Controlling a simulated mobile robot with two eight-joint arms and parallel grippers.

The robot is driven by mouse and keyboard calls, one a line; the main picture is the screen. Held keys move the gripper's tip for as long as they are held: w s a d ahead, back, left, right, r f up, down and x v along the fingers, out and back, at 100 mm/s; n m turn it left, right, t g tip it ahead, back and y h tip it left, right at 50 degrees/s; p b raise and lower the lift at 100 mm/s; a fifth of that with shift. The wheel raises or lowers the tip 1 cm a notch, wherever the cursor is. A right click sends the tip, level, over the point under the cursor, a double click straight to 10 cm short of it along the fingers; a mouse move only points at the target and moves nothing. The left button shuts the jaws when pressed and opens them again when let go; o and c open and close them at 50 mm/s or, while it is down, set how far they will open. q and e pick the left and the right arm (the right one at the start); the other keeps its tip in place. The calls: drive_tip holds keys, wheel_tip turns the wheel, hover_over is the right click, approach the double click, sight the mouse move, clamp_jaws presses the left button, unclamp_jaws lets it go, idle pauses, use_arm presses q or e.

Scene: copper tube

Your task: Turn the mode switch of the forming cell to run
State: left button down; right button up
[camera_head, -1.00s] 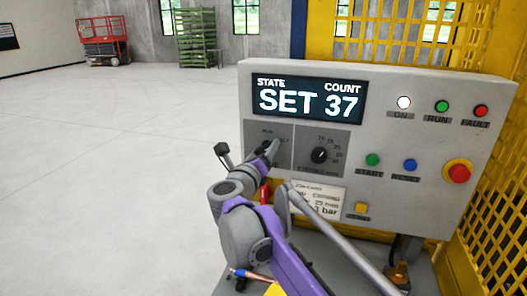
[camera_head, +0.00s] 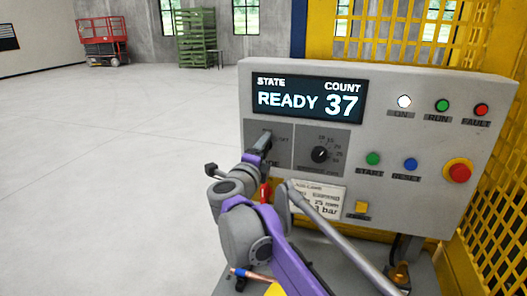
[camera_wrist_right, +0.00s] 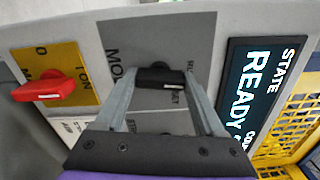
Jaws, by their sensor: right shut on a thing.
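The forming cell's control panel (camera_head: 400,190) stands in front of me, with a display (camera_head: 308,97) reading READY and a count of 37. The mode switch shows in the right wrist view as a black knob (camera_wrist_right: 160,80) on a grey plate (camera_wrist_right: 190,40). My right gripper (camera_head: 263,140) is at that plate, left of the pressure-style dial (camera_head: 320,155). Its two fingers straddle the knob and are shut on it. In the head view the gripper hides the knob and part of the lettering. My left gripper is not in view.
A red rotary switch (camera_wrist_right: 45,90) sits on a yellow plate close by. Start (camera_head: 373,159) and blue (camera_head: 410,165) buttons and a red emergency stop (camera_head: 458,173) are at the right. A copper tube (camera_head: 250,275) lies below my arm. Open floor is at left.

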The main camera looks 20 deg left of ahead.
drive_tip(key=shift+n, duration=0.8)
drive_tip(key=o, duration=1.3)
drive_tip(key=shift+o, duration=0.2)
drive_tip(key=s+b, duration=0.1)
drive_tip(key=s, duration=1)
drive_tip(key=shift+a+b, duration=0.15)
drive_tip(key=shift+b, duration=0.15)
drive_tip(key=shift+w, duration=0.1)
